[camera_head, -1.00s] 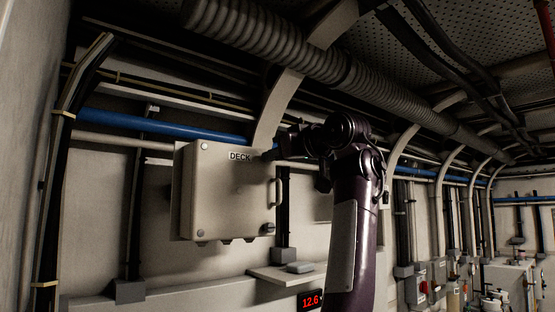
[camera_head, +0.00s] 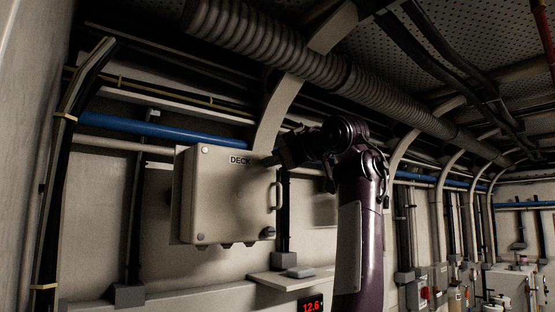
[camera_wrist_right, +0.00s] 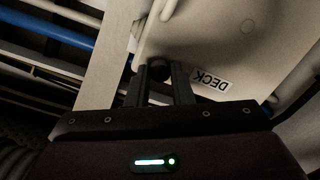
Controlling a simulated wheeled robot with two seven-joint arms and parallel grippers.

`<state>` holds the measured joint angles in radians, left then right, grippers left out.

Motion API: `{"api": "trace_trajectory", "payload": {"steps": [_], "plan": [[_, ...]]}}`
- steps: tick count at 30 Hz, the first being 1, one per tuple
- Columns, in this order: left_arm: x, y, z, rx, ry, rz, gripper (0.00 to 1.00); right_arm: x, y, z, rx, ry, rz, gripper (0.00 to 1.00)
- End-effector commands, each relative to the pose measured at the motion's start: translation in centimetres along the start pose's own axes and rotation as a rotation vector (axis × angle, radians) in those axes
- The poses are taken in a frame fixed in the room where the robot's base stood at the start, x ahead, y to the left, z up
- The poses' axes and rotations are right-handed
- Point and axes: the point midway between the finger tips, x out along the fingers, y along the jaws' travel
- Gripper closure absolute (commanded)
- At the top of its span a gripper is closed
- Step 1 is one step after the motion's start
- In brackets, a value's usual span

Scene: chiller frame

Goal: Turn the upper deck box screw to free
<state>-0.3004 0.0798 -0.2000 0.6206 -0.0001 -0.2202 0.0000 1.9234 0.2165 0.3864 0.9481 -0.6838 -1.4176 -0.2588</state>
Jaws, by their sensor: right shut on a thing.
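The beige deck box (camera_head: 225,195), labelled DECK, hangs on the wall left of centre in the head view. My right gripper (camera_head: 272,160) is at its upper right corner. In the right wrist view the two black fingers (camera_wrist_right: 161,78) are shut on the upper deck box screw (camera_wrist_right: 160,64), a dark round head beside the DECK label (camera_wrist_right: 211,80). The box face (camera_wrist_right: 225,40) fills the upper right there. In the head view my gripper hides this screw. A dark lower screw (camera_head: 267,232) shows at the lower right corner. My left gripper is not in view.
A handle (camera_head: 279,196) stands out on the box's right side. A small shelf (camera_head: 285,280) juts out below, above a red number display (camera_head: 311,305). A blue pipe (camera_head: 160,128) runs behind the box, and a ribbed duct (camera_head: 300,55) passes overhead.

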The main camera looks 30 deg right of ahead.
Motion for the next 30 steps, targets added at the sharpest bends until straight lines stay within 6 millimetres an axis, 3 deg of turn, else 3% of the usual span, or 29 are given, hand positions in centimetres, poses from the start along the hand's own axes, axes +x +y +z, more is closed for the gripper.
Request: {"api": "trace_trajectory", "payload": {"steps": [4, 5, 9, 20, 30], "plan": [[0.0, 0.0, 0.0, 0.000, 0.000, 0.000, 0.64, 0.0, 0.0, -0.1, 0.000, 0.002, 0.000, 1.00], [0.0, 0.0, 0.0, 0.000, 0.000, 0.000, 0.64, 0.0, 0.0, -0.1, 0.000, 0.002, 0.000, 0.77], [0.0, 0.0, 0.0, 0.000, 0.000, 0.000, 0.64, 0.0, 0.0, -0.1, 0.001, 0.002, 0.000, 0.59], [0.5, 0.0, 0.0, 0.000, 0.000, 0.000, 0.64, -0.5, -0.1, 0.1, 0.002, 0.003, 0.001, 0.58], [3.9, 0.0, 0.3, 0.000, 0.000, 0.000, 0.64, -5.9, -0.2, 0.3, 0.002, 0.005, 0.001, 0.58]]}}
